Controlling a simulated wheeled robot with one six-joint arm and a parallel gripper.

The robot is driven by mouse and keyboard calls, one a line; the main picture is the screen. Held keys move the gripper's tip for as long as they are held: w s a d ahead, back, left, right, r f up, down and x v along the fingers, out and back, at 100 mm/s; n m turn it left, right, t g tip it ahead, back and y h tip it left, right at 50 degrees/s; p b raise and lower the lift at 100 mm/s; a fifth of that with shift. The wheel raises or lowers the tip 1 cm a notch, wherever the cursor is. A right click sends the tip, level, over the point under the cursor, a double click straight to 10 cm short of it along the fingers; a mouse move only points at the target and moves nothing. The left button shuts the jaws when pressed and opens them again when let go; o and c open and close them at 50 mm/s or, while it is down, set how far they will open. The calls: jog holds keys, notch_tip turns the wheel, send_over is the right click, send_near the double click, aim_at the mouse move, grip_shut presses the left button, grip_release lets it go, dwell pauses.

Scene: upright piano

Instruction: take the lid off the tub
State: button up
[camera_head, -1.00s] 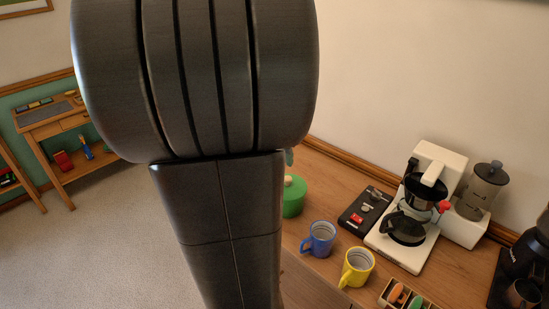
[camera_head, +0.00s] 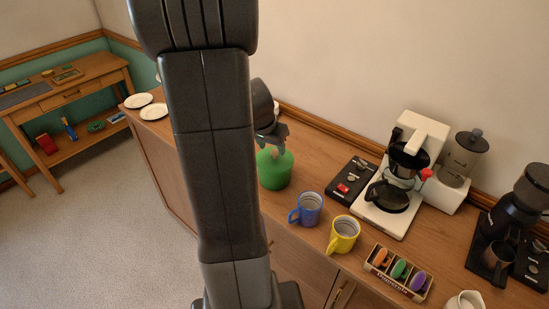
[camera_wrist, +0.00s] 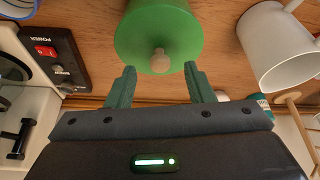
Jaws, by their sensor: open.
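The green tub (camera_head: 274,172) stands on the wooden sideboard, left of the blue mug. In the wrist view its round green lid (camera_wrist: 135,35) fills the top middle, with a beige knob (camera_wrist: 160,62) at its centre. The lid sits on the tub. My gripper (camera_head: 272,143) is just above the tub in the head view and hides part of its top. In the wrist view my gripper (camera_wrist: 159,72) is open, its green fingertips on either side of the knob and apart from it. Nothing is held.
A blue mug (camera_head: 307,209) and a yellow mug (camera_head: 343,235) stand to the tub's right. A black power box (camera_head: 352,181) and coffee maker (camera_head: 392,192) are farther right. A white mug (camera_wrist: 280,47) shows near the tub in the wrist view. White plates (camera_head: 154,111) lie at the far left.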

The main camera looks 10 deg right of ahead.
aim_at(274, 151)
jog(key=shift+x, duration=1.55)
jog(key=shift+w+d, duration=0.1)
jog(key=shift+c, duration=0.2)
grip_shut()
jog(key=shift+r, duration=0.15)
